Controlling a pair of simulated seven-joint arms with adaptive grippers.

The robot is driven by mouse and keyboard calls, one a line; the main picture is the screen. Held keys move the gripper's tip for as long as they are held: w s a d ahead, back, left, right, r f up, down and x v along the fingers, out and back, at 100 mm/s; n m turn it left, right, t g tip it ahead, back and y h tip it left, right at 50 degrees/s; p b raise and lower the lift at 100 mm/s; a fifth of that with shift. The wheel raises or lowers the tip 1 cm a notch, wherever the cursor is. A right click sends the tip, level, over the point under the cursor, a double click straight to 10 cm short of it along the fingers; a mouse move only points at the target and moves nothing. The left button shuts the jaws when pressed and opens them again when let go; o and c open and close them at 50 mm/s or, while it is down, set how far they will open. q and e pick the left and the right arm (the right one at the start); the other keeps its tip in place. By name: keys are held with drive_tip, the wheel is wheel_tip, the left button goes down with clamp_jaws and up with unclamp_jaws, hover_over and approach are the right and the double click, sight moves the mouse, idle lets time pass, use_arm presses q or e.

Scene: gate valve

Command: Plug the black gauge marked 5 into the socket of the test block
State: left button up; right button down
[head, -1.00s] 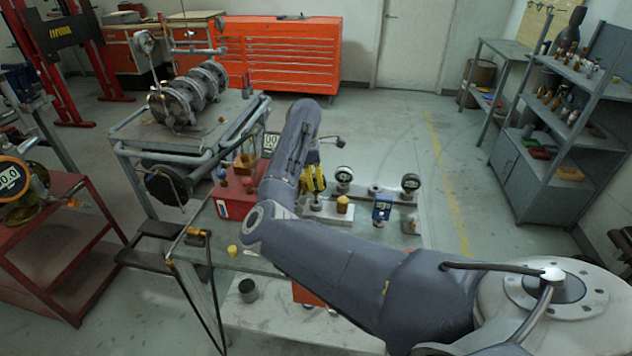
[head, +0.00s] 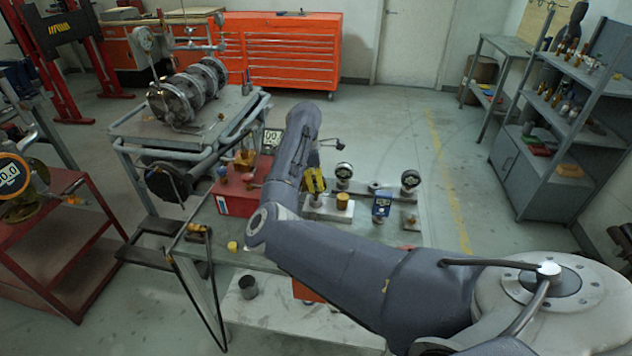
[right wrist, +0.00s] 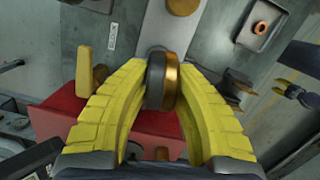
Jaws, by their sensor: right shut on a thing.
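My right gripper (head: 314,181), with yellow fingers, is over the pale block (head: 318,213) on the bench. In the right wrist view its fingers (right wrist: 160,95) are shut on a round black gauge with a bronze-coloured side (right wrist: 161,80), seen edge-on. Its face and any mark are hidden. The pale block shows behind the gauge in the right wrist view (right wrist: 166,40). I cannot tell whether the gauge touches it, and I see no socket clearly. My left gripper is not in view.
Two other round black-rimmed gauges (head: 344,171) and (head: 410,180) stand behind and to the right. A blue meter (head: 381,206) is right of the block. A red box (head: 236,198) stands to the left.

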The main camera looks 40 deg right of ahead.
drive_tip(key=shift+f, duration=0.75)
drive_tip(key=c, duration=1.2)
unclamp_jaws()
drive_tip(key=r, duration=0.4)
drive_tip(key=a+r, duration=0.1)
drive_tip(key=r, duration=0.3)
drive_tip(key=w+r, duration=0.1)
drive_tip(key=r, duration=0.2)
drive_tip(key=shift+a+r, duration=0.25)
drive_tip(key=shift+r, duration=0.15)
